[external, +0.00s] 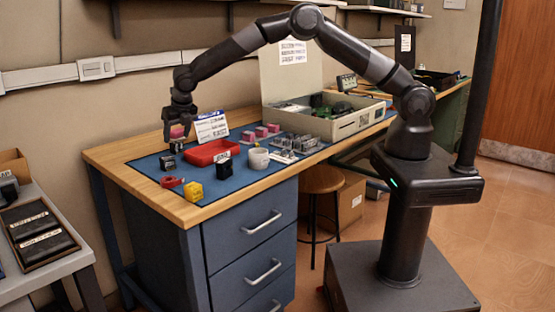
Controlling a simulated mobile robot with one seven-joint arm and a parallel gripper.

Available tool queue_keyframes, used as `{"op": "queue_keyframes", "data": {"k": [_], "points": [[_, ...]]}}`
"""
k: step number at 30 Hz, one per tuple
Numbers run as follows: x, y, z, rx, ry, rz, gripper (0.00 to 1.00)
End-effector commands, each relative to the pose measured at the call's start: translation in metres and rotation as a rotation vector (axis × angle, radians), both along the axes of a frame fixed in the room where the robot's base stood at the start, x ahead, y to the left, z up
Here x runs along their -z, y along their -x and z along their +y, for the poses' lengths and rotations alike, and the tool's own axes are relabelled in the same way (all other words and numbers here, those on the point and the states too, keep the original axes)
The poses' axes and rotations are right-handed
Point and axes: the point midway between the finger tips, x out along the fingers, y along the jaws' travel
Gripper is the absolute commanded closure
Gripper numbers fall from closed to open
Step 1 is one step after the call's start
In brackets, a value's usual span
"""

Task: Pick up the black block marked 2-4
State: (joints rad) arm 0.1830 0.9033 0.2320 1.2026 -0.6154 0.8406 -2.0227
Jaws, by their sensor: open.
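Two small black blocks with pale markings are on the blue mat (241,181). One black block (167,163) is at the back left, just below my gripper. The other black block (224,171) stands in front of the red tray (203,158), with a white label near its top. The markings are too small to read, so I cannot tell which is 2-4. My gripper (176,144) is open and points down above the left black block, apparently apart from it. A pink patch (177,131) shows between its fingers; I cannot tell whether it lies behind them.
A yellow block (193,192), a red ring-like part (171,182), a grey cylinder (258,159) and several pink blocks (261,132) are on the mat. A white sign (212,126) stands behind the tray.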

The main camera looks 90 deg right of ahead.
Motion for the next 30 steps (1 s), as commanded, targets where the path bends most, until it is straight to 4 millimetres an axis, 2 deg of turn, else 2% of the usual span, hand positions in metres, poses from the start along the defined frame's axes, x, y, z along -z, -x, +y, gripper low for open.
{"op": "queue_keyframes", "data": {"k": [7,15,30], "points": [[0.035,-0.008,-0.012,0.001,0.001,0.002,0.38],[0.039,-0.01,-0.013,0.0,0.0,0.001,0.38],[0.039,-0.01,-0.013,0.0,0.0,0.001,0.79]]}}
